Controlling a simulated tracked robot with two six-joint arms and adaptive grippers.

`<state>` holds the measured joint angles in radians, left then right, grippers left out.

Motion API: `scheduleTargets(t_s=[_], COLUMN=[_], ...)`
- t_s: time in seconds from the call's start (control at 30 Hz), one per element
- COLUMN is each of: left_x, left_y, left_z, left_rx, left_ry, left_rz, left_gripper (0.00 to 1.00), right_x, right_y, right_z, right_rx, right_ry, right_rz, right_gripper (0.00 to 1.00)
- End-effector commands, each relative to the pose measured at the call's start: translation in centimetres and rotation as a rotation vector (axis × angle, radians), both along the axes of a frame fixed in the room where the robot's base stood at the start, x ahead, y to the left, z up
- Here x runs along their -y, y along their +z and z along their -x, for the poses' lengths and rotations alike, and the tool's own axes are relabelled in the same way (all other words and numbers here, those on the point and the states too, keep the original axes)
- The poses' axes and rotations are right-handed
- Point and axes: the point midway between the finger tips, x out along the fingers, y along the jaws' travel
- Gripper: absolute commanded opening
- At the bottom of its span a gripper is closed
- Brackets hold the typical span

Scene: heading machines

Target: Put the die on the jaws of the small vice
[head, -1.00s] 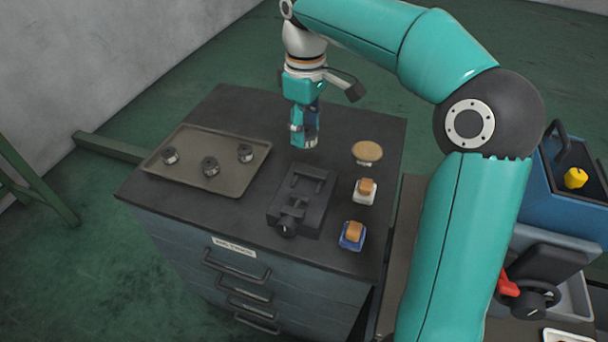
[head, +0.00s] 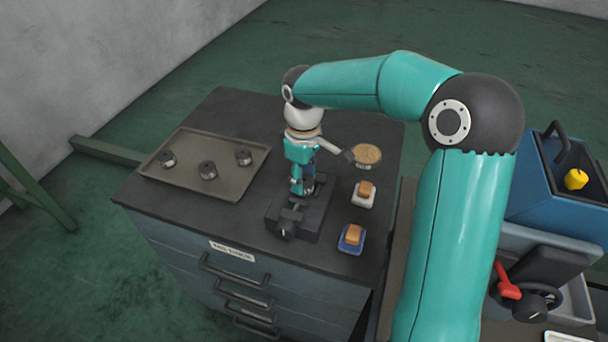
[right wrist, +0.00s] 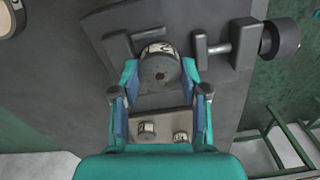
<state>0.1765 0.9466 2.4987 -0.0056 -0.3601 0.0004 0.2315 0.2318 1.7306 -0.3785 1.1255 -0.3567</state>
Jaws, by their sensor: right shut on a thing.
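The small vice (head: 312,222) is dark grey and stands near the middle of the dark bench top. It also shows in the right wrist view (right wrist: 215,48), with its jaws and screw. My right gripper (head: 303,190) points down over the vice. It is shut on the die (right wrist: 160,70), a short round dark-grey piece with a pale marked band, between the fingertips in the right wrist view. The die is over the jaw area; I cannot tell whether it touches the jaws. In the head view the gripper mostly hides it. My left gripper is not in view.
A tray (head: 228,190) with three round dark pieces lies left of the vice. To the right are a round tan-topped thing (head: 367,154), a tan block on a white base (head: 364,189) and another on a blue base (head: 352,236). A blue box (head: 545,195) stands far right.

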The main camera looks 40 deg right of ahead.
Motion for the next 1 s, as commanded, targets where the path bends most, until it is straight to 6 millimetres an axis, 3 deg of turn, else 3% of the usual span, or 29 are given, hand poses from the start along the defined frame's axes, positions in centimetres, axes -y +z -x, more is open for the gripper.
scheduleTargets(t_s=[0.07,0.1,0.23,0.67,1.0], left_x=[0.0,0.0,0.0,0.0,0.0], left_y=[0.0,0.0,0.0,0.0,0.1], left_z=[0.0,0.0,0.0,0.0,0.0], left_rx=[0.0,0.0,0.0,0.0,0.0], left_ry=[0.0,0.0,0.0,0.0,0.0], left_rz=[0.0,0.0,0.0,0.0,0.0], left_gripper=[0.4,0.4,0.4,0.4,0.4], right_x=[0.0,-0.1,-0.1,-0.1,-0.2], right_y=[0.1,0.0,0.1,0.7,6.5], right_z=[-0.1,-0.1,-0.1,-0.1,-0.2], right_rx=[0.003,0.002,0.002,0.001,0.006], right_ry=[0.0,0.0,0.0,0.001,0.002], right_rz=[0.0,-0.001,-0.001,0.0,-0.001], right_gripper=[0.0,0.48,0.69,0.69,0.69])
